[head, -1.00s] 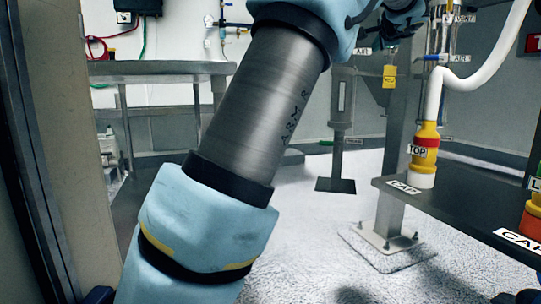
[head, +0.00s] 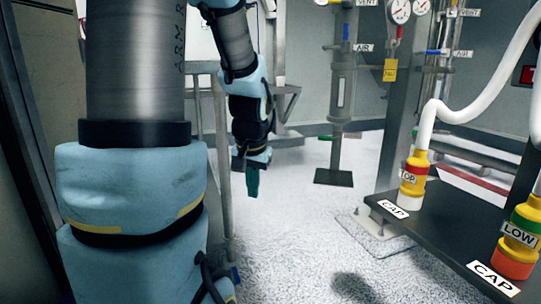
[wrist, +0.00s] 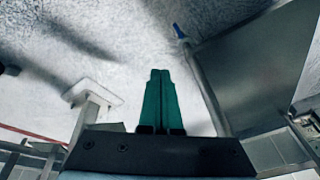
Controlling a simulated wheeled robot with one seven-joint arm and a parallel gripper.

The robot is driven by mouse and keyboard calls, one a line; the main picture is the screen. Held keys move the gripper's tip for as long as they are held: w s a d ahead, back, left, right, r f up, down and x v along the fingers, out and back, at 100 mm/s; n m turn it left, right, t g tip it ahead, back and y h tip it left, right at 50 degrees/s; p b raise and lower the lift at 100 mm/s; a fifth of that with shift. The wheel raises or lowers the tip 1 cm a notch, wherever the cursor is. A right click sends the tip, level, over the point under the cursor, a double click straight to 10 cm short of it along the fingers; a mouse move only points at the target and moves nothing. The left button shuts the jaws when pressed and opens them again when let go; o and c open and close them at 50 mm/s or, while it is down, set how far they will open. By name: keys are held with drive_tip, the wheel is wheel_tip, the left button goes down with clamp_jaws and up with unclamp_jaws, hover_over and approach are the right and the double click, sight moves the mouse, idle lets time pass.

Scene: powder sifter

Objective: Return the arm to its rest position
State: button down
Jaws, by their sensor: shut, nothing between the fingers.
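My gripper (head: 253,182) hangs pointing down in the middle of the head view, left of the dark shelf. Its green fingers are together with nothing between them. In the wrist view my gripper (wrist: 160,75) shows its two green fingers side by side and touching, over the speckled floor. My blue and grey arm fills the left of the head view and hides what is behind it.
A dark shelf (head: 440,232) at the right holds a yellow TOP fitting (head: 413,185) and a LOW fitting (head: 520,240), with a white hose (head: 470,112) rising from the TOP fitting. A metal post (head: 343,110) stands behind. Floor around my gripper is clear.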

drive_tip(key=s+a+f+n+g+p, duration=0.2)
drive_tip(key=s+a+n, duration=0.1)
drive_tip(key=s, duration=0.6)
wheel_tip(320, 180, up, 37)
drive_tip(key=p, duration=3.6)
drive_tip(key=shift+d+r+p, duration=0.2)
drive_tip(key=shift+d+p, duration=0.1)
drive_tip(key=shift+p, duration=0.1)
